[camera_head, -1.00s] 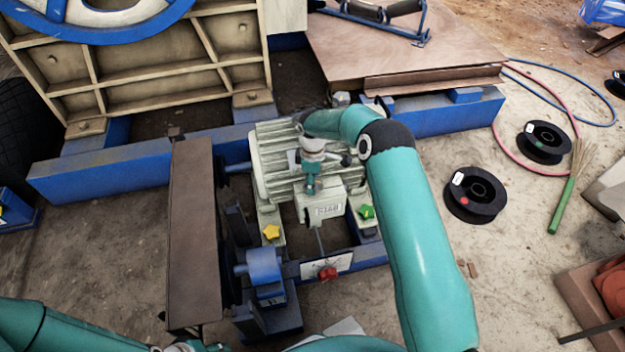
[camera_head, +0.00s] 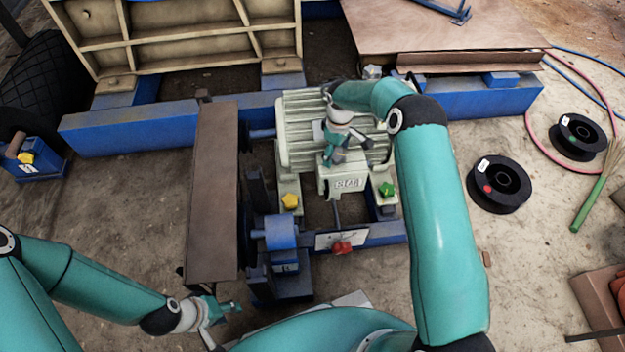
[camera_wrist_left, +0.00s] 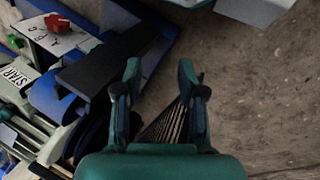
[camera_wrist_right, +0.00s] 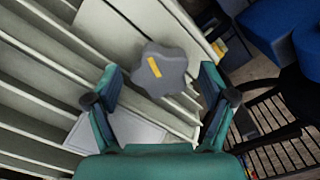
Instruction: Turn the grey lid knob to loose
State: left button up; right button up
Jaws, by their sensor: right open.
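The grey lid knob (camera_wrist_right: 160,70) shows in the right wrist view as a dark grey lobed knob with a yellow stripe, above the pale ribbed motor housing. My right gripper (camera_wrist_right: 160,77) is open, with one fingertip on each side of the knob and gaps visible between. In the head view my right gripper (camera_head: 332,155) is over the pale motor (camera_head: 300,130); I cannot make out the knob there. My left gripper (camera_head: 222,310) is low, near the front end of the brown belt guard. In the left wrist view my left gripper (camera_wrist_left: 160,75) is open and empty.
The motor has a yellow knob (camera_head: 290,201), a green knob (camera_head: 386,189) and a red knob (camera_head: 342,247) around it. The brown guard (camera_head: 213,190) stands left of the motor. Black spools (camera_head: 499,184) lie on the floor at right.

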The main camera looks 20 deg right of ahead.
aim_at(336, 154)
jog(key=m, duration=0.7)
jog(key=shift+m, duration=0.4)
jog(key=m, duration=0.3)
jog(key=shift+m+p, duration=0.3)
jog(key=shift+m, duration=0.1)
jog(key=m, duration=0.3)
jog(key=shift+r+m+p, duration=0.1)
jog(key=shift+m+p, duration=0.25)
jog(key=shift+m, duration=0.05)
notch_tip(336, 154, up, 17)
jog(key=p, duration=0.4)
jog(key=s+a+r+n+y+p, duration=0.1)
jog(key=s+a+n+y+p, duration=0.1)
jog(key=s+a+p, duration=0.5)
jog(key=s+a+r+n+y+p, duration=0.1)
jog(key=s+a+r+n+p, duration=0.1)
jog(key=s+a+p, duration=0.6)
jog(key=shift+s+a+n+t+y+p, duration=0.35)
jog(key=shift+s+n+p, duration=0.45)
jog(key=shift+s+p, duration=1.75)
jog(key=shift+w+d+r, duration=0.1)
jog(key=shift+w, duration=0.25)
